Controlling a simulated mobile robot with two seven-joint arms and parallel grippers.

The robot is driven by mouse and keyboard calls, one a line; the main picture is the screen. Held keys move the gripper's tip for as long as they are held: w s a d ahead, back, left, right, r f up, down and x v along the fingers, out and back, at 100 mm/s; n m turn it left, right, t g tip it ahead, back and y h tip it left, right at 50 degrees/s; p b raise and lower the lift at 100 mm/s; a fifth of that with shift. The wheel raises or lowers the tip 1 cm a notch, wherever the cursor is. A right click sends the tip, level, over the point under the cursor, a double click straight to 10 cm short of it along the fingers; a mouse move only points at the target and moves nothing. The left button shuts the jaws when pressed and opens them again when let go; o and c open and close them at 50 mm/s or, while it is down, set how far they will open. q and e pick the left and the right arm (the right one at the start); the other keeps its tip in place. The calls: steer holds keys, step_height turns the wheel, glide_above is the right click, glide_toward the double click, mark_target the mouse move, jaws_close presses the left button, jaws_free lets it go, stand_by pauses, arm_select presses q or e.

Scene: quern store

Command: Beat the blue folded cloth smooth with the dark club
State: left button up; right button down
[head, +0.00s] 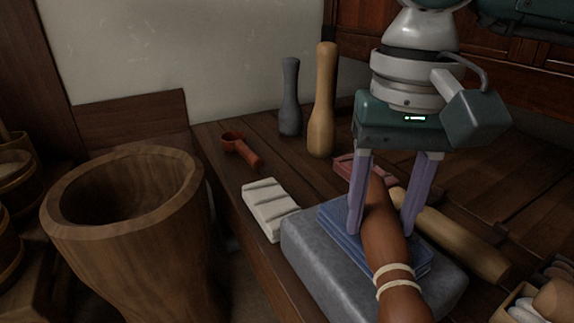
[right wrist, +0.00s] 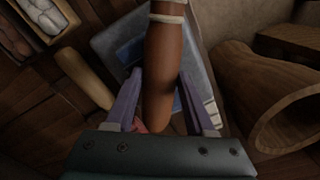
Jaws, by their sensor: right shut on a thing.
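The blue folded cloth (head: 338,222) lies flat on a grey stone block (head: 312,262); its edge also shows in the right wrist view (right wrist: 128,52). My right gripper (head: 382,231) is over the cloth, pointing down, with its fingers shut on a dark brown club (head: 392,247). The club has two cream bands and slants across above the cloth, hiding part of it. In the right wrist view the club (right wrist: 163,60) runs between the two fingers. I cannot tell whether the club touches the cloth. My left gripper is not in view.
A grey club (head: 290,98) and a tan club (head: 322,105) stand upright behind. A tan roller (head: 462,245) lies right of the block. A white ridged block (head: 269,205) and a red scoop (head: 242,150) lie left. A big wooden mortar (head: 130,235) stands beside the table.

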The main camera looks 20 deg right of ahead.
step_height(320, 180, up, 4)
steer(key=p, duration=0.3)
stand_by(0.3)
